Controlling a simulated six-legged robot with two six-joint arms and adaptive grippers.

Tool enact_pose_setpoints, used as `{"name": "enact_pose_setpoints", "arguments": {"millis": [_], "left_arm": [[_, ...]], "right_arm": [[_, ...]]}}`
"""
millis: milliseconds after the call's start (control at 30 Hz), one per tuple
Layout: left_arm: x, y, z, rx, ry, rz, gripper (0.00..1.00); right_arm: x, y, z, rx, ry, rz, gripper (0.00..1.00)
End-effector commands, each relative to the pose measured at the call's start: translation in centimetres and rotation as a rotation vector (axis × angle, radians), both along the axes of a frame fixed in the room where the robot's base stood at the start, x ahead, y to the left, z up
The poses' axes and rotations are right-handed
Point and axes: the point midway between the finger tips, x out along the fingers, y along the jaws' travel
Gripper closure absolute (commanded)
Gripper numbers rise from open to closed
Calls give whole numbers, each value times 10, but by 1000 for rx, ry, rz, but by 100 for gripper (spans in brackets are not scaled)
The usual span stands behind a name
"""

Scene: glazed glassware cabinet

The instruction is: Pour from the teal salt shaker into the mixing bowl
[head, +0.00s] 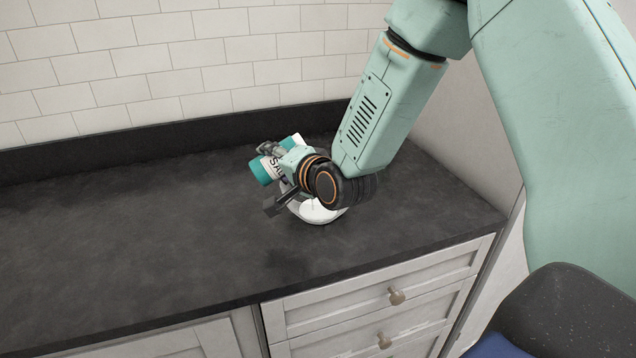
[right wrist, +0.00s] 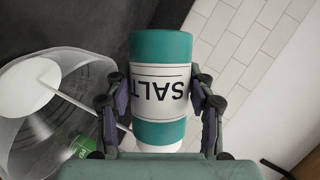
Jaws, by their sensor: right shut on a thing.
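The teal salt shaker (head: 263,171) has a white band lettered SALT and is tilted over on the counter's right part, in my right gripper (head: 275,178). In the right wrist view the shaker (right wrist: 160,48) lies between both fingers of the right gripper (right wrist: 160,100), which is shut on its middle. The pale mixing bowl (head: 326,219) is mostly hidden behind the gripper and wrist in the head view. In the right wrist view the bowl (right wrist: 88,82) looks see-through and is left of the shaker. I cannot tell whether salt is falling. My left gripper is not in view.
The dark countertop (head: 130,240) is clear to the left. A tiled wall (head: 150,60) with a dark backsplash stands behind. Drawers (head: 385,300) are below the front edge. A white disc with a thin stem (right wrist: 40,70) and a green lettered item (right wrist: 80,150) show at the bowl.

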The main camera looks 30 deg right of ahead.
Motion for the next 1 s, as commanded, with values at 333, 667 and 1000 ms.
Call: {"name": "enact_pose_setpoints", "arguments": {"millis": [333, 667, 1000], "left_arm": [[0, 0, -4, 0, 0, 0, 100], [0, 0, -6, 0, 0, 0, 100], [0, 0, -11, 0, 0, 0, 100]], "right_arm": [[1, 0, -2, 24, -6, 0, 84], [0, 0, -1, 47, -13, 0, 84], [1, -1, -4, 74, -18, 0, 84]]}}
